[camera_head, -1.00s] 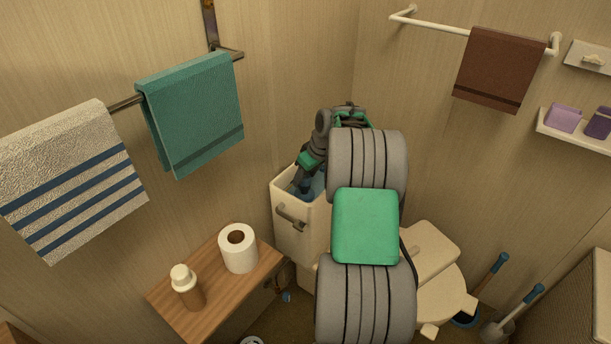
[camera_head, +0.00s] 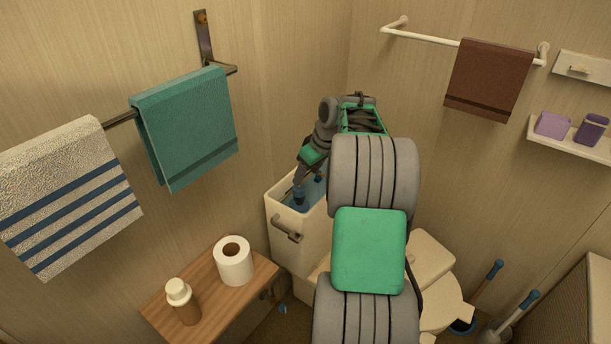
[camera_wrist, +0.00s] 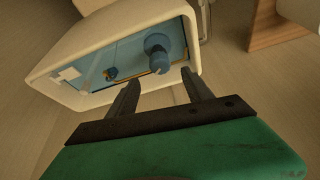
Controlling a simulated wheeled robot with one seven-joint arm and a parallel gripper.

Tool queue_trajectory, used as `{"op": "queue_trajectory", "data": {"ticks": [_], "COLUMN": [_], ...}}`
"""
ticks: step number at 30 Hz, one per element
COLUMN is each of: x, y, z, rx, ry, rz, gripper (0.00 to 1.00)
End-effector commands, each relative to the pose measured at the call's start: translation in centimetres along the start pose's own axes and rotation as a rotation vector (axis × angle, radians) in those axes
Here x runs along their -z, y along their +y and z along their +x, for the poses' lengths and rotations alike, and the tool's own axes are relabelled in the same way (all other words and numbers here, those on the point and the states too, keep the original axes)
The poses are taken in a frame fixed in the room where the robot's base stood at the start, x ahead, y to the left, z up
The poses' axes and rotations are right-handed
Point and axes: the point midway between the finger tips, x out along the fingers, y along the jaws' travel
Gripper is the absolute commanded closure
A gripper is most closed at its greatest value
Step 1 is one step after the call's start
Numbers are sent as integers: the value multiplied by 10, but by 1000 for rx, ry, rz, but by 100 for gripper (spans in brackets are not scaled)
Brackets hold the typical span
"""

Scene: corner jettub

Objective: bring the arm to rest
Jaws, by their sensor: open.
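My arm (camera_head: 372,175) reaches forward over the toilet, with its gripper (camera_head: 300,175) pointing down at the open cistern (camera_head: 290,240). In the wrist view, my gripper (camera_wrist: 160,92) is open, with its two dark fingers apart and nothing between them. The fingertips appear just above or at the near rim of the cistern (camera_wrist: 85,45). The exact gap is hard to tell. Inside the cistern, a blue fitting (camera_wrist: 157,55) and blue water (camera_wrist: 125,62) show. My arm hides part of the cistern and toilet in the head view.
A wooden shelf (camera_head: 215,305) holds a paper roll (camera_head: 233,262) and a bottle (camera_head: 182,300). Towels (camera_head: 185,130) hang on the left wall, and a brown towel (camera_head: 488,78) hangs on the right. The toilet (camera_head: 435,262) and blue-handled brushes (camera_head: 495,270) are at right.

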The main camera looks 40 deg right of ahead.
Motion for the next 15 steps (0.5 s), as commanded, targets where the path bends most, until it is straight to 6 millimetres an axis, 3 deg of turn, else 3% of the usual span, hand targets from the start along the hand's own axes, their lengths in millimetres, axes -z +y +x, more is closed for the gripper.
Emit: {"op": "queue_trajectory", "data": {"ticks": [8, 11, 14, 15], "x": [5, 20, 32, 31], "y": [-8, -47, -117, -150], "z": [-6, -30, -68, -85], "rx": [0, 0, -4, -6], "ry": [-2, -13, -35, -46], "rz": [-1, 8, 33, 48], "gripper": [41, 41, 41, 41]}}
